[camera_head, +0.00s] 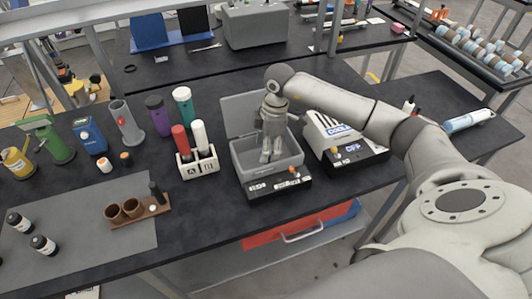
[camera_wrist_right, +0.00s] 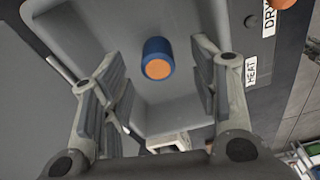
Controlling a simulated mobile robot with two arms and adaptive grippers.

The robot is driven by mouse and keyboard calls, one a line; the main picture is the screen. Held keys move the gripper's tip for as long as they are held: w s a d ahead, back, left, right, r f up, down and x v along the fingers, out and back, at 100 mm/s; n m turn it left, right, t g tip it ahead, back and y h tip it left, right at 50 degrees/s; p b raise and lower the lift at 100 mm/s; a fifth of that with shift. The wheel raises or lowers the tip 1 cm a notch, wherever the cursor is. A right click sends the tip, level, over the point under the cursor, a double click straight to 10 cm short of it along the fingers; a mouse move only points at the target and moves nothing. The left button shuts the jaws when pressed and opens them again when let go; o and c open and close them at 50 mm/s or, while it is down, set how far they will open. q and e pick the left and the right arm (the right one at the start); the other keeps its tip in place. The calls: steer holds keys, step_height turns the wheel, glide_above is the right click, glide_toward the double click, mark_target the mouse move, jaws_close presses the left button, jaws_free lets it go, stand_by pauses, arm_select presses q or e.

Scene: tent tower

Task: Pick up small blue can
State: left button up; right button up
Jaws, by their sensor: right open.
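The small blue can (camera_wrist_right: 157,58) shows in the right wrist view, with an orange round end facing the camera. It is inside the grey open-lidded box (camera_head: 239,150), between and beyond the spread fingers of my right gripper. My right gripper (camera_head: 270,154) is open and points down into the box in the head view. The fingers look apart from the can in the wrist view. The can is hidden in the head view. My left gripper is not in view.
A second device (camera_head: 360,166) with a white rack stands right of the box. A white holder (camera_head: 203,167) with red and white bottles stands on its left. Several bottles and tools fill the left side. The dark table (camera_head: 205,228) is clear in front of the holder.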

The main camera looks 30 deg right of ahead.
steer(key=shift+w+a+f+p, duration=0.1)
steer(key=shift+f+p, duration=0.05)
steer(key=shift+f, duration=0.65)
steer(key=shift+w+a+f+p, duration=0.1)
steer(key=shift+f+p, duration=0.05)
steer(key=shift+f, duration=0.6)
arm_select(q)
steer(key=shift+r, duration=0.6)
arm_select(e)
steer(key=shift+c, duration=0.4)
steer(key=c, duration=0.9)
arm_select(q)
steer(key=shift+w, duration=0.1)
arm_select(e)
steer(key=shift+o, duration=0.2)
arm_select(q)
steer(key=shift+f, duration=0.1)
arm_select(e)
steer(key=shift+r, duration=0.1)
